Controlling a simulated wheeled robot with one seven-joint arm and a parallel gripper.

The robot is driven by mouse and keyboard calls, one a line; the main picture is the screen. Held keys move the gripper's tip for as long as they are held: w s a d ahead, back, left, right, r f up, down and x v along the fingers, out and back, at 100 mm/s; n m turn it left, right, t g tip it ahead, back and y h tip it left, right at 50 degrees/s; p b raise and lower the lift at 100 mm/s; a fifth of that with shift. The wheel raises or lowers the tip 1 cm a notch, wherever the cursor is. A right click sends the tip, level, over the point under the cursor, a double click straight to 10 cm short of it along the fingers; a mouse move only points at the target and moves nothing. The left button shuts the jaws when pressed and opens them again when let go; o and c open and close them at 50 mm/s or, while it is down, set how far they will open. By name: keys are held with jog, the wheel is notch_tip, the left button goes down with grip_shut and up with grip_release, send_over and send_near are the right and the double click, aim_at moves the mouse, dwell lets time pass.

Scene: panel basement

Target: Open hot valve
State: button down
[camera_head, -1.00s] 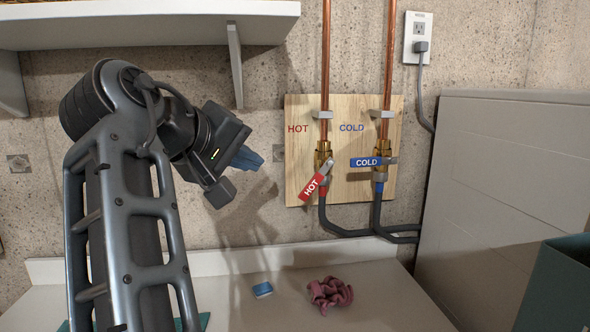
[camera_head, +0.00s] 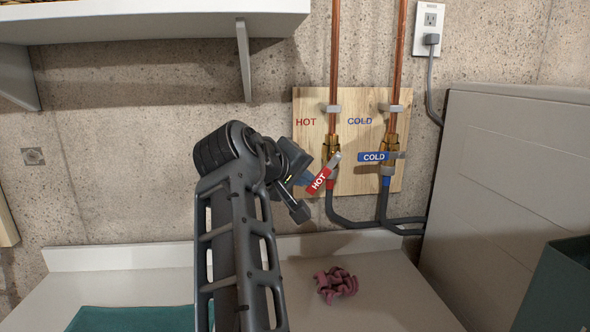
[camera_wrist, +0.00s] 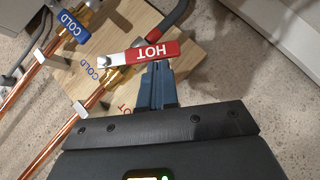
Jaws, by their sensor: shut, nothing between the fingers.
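The hot valve has a red lever marked HOT (camera_head: 319,181), tilted down to the left from its brass body (camera_head: 331,145). In the wrist view the red lever (camera_wrist: 152,52) crosses just beyond my fingertips. My gripper (camera_head: 307,181) is at the left of the lever, its blue fingers partly hidden by my wrist. In the wrist view my gripper (camera_wrist: 157,68) is shut and empty, its tips right at the lever's edge. I cannot tell whether they touch it. The cold valve's blue lever (camera_head: 374,157) lies level, to the right.
Both valves sit on a wooden board (camera_head: 352,180) with copper pipes (camera_head: 334,50) above and dark hoses below. A white shelf (camera_head: 150,22) overhangs at upper left. A white appliance (camera_head: 505,190) stands at right. A crumpled pink cloth (camera_head: 337,284) lies on the counter (camera_head: 375,300).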

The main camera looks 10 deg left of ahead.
jog(key=shift+f, duration=0.1)
dwell(0.3)
jog(key=d+f+n+t+h, duration=0.1)
jog(key=d+f+n+t+h+b, duration=0.1)
jog(key=n, duration=0.1)
jog(key=w+d+f+n+t+h+b, duration=0.1)
jog(key=t+h, duration=0.1)
jog(key=shift+d+f+n, duration=0.1)
jog(key=shift+f+n, duration=0.2)
jog(key=shift+f, duration=0.05)
dwell(0.6)
dwell(0.4)
